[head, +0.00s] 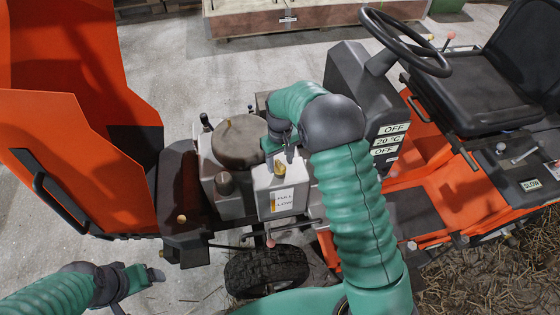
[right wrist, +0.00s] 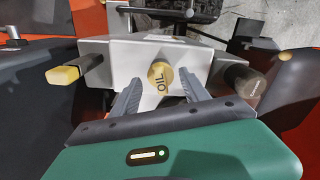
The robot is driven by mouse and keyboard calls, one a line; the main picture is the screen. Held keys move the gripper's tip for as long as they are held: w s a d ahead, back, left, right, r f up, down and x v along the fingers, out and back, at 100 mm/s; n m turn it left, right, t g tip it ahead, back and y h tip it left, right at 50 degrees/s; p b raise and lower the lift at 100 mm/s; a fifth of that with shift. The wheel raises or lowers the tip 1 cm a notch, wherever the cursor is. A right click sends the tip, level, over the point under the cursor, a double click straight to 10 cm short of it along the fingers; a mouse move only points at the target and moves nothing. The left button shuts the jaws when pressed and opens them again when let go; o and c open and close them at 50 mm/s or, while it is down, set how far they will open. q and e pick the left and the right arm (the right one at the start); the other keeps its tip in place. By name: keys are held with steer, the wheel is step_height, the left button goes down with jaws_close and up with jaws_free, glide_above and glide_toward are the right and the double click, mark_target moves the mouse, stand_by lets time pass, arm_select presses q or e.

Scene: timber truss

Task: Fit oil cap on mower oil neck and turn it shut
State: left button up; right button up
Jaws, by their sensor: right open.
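The gold oil cap (head: 279,168) sits on top of the grey engine block (head: 262,184), above a FULL/LOW label. In the right wrist view the cap (right wrist: 160,76) faces me with its OIL lettering turned sideways. The oil neck is hidden beneath it; I cannot tell how tightly it is seated. My right gripper (head: 279,148) is just behind the cap in the head view. In the right wrist view its open fingers (right wrist: 160,90) stand either side of the cap's near edge, apart from it. My left gripper (head: 152,276) is low at the left, away from the engine; its jaw state is unclear.
A dark cap (head: 226,184) and a round brown cover (head: 240,142) stand beside the oil cap. A yellow-ended handle (right wrist: 64,75) shows in the right wrist view. The raised orange hood (head: 75,150) is at left; the steering wheel (head: 404,42) is at upper right.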

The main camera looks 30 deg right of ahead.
mark_target(280, 164)
steer(key=shift+r+p, duration=2.85)
steer(key=shift+r, duration=0.2)
steer(key=shift+f, duration=0.1)
steer(key=s+a+r+t+p, duration=0.1)
steer(key=s+a+r, duration=0.1)
steer(key=s, duration=0.5)
steer(key=s+a+r+p, duration=0.1)
steer(key=s+a+r, duration=0.1)
steer(key=s+r, duration=0.3)
steer(key=s+a+r+t+p, duration=0.1)
steer(key=s+a+r+p, duration=0.1)
steer(key=s, duration=0.6)
steer(key=shift+s+a+r+m+t, duration=0.3)
steer(key=shift+a+r, duration=0.3)
steer(key=shift+r, duration=0.25)
steer(key=shift+s, duration=0.1)
steer(key=shift+a, duration=0.1)
